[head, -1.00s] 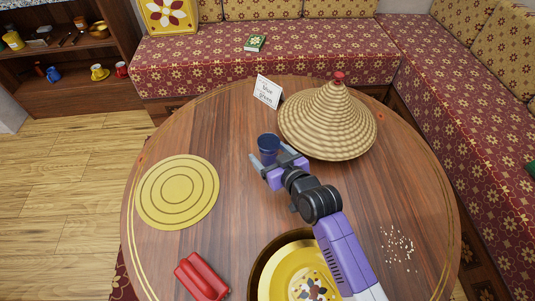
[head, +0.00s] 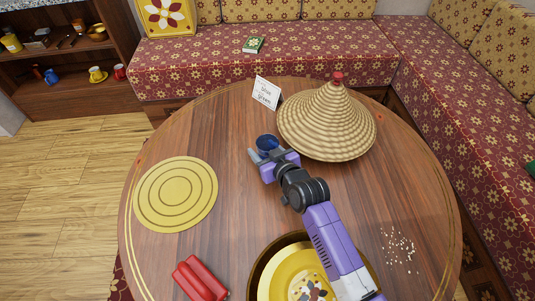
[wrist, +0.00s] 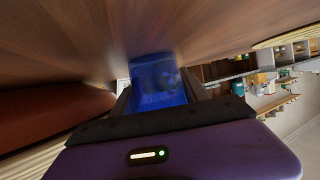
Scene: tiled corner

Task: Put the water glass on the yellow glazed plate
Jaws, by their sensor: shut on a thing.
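The water glass is a dark blue tumbler (head: 267,142) at the middle of the round table. In the wrist view the blue glass (wrist: 158,85) sits between the two fingers. My gripper (head: 268,155) is shut on it, and its fingers hide part of the glass. I cannot tell whether its base touches the table. A glossy yellow dish with a flower pattern (head: 283,274) is at the table's front, partly hidden by my arm. A flat yellow disc with concentric rings (head: 175,194) lies at the left. I cannot tell for sure which is the yellow glazed plate.
A woven cone-shaped cover (head: 326,125) stands close right of the glass. A small card (head: 266,92) stands behind it. A red object (head: 200,279) lies at front left, and crumbs (head: 398,244) at the right. The wood between glass and ringed disc is clear.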

